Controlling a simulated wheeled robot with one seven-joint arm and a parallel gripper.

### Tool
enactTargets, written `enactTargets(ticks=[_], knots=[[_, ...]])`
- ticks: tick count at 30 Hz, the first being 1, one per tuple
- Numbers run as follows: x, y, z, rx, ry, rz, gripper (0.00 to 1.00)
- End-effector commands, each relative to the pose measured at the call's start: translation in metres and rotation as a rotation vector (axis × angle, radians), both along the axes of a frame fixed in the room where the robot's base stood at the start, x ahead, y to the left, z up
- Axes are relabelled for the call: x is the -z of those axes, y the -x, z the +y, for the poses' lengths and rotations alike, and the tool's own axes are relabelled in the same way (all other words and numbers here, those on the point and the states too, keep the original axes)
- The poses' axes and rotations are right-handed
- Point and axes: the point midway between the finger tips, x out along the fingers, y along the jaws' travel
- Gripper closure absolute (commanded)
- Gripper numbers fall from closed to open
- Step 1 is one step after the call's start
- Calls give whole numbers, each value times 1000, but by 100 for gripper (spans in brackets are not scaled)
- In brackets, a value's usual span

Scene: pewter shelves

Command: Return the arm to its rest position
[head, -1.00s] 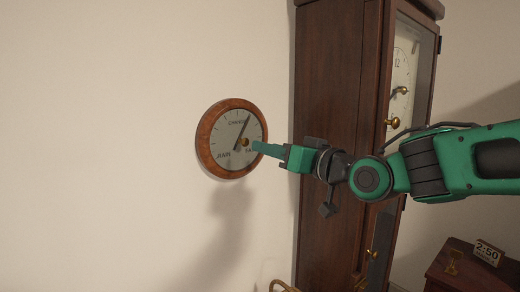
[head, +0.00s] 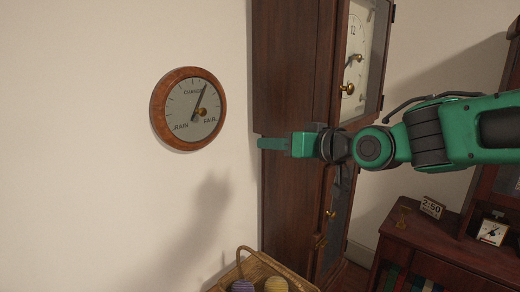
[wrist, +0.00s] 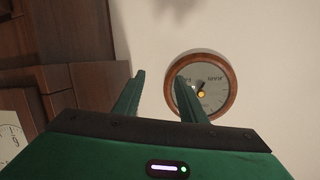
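My green arm reaches in from the right in the head view, with my gripper (head: 260,143) pointing left in front of the tall dark clock case. In the wrist view the two green fingers of my gripper (wrist: 158,95) stand apart with nothing between them, so it is open and empty. The round wood-rimmed barometer (head: 189,110) hangs on the pale wall to the left of the gripper, clear of it. The barometer also shows in the wrist view (wrist: 230,88), beyond the right finger, which overlaps its left edge.
The tall wooden clock (head: 290,60) stands against the wall behind my gripper. A basket (head: 277,262) with yarn balls is below. A dark cabinet (head: 435,247) at lower right bears a "2:50" sign (head: 431,207) and a small dial (head: 492,231). The wall below the barometer is bare.

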Motion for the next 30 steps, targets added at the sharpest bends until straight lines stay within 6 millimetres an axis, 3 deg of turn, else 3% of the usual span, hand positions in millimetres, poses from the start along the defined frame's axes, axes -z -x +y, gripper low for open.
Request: enactTargets(ticks=[1,7,14,21,27,30], knots=[[13,-2,-24,43,37,38,62],[69,5,-113,197,171,217,62],[126,43,-212,371,277,450,62],[176,116,-301,550,332,731,62],[208,200,-354,690,326,996,62],[219,243,-369,750,303,1127,62]])
